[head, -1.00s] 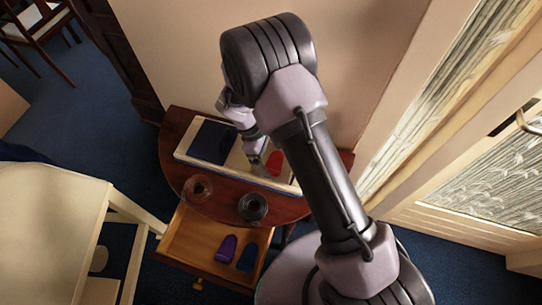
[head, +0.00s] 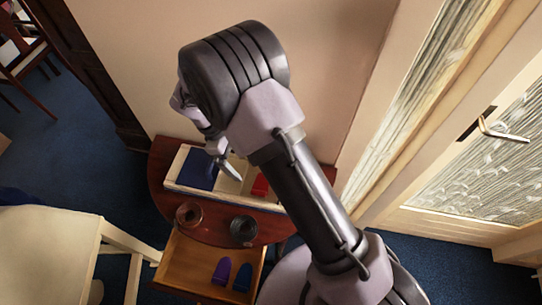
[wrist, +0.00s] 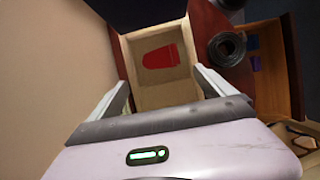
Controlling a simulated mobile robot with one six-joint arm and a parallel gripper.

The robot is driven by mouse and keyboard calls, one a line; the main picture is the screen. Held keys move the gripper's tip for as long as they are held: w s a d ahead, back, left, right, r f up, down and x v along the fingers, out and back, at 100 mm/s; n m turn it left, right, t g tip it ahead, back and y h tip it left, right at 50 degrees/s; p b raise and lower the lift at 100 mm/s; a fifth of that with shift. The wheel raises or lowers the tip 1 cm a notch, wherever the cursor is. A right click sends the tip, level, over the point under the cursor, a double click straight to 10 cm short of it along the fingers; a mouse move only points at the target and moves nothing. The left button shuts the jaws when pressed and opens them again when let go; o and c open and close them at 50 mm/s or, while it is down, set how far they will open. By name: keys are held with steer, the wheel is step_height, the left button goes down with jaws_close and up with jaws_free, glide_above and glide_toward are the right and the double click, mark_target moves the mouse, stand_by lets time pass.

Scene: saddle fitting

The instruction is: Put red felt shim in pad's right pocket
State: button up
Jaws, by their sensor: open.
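The red felt shim (head: 260,186) lies in the right part of a shallow pale wooden tray (head: 275,206) on a dark red-brown table. In the wrist view the red shim (wrist: 161,57) lies flat and apart from the tray walls. A dark blue flat piece (head: 198,168), perhaps the pad, covers the tray's left part; I make out no pockets on it. My gripper (head: 231,171) is over the tray's middle, left of the shim. In the wrist view my gripper (wrist: 161,82) is open, with nothing between its fingers.
A brown ring-shaped coil (head: 188,215) and a black coil (head: 243,229) lie on the table in front of the tray. The open drawer (head: 190,270) below holds a purple piece (head: 221,271) and a blue piece (head: 243,277). A wall stands behind the table.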

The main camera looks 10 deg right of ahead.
steer(key=s+d+r+m+t+y, duration=0.1)
steer(key=s+d+r+m+y, duration=0.25)
steer(key=r, duration=0.65)
steer(key=s+d+r+m+t+y, duration=0.15)
steer(key=d+r+m, duration=0.4)
steer(key=r, duration=0.55)
steer(key=s+d+r+m+t, duration=0.2)
steer(key=s+r+m, duration=0.1)
steer(key=s, duration=0.4)
steer(key=s+d+r+m+t+y, duration=0.1)
steer(key=s+d+r+m+t, duration=0.1)
steer(key=s+r+m, duration=0.2)
steer(key=s+m, duration=0.2)
steer(key=s, duration=0.1)
steer(key=shift+t, duration=0.35)
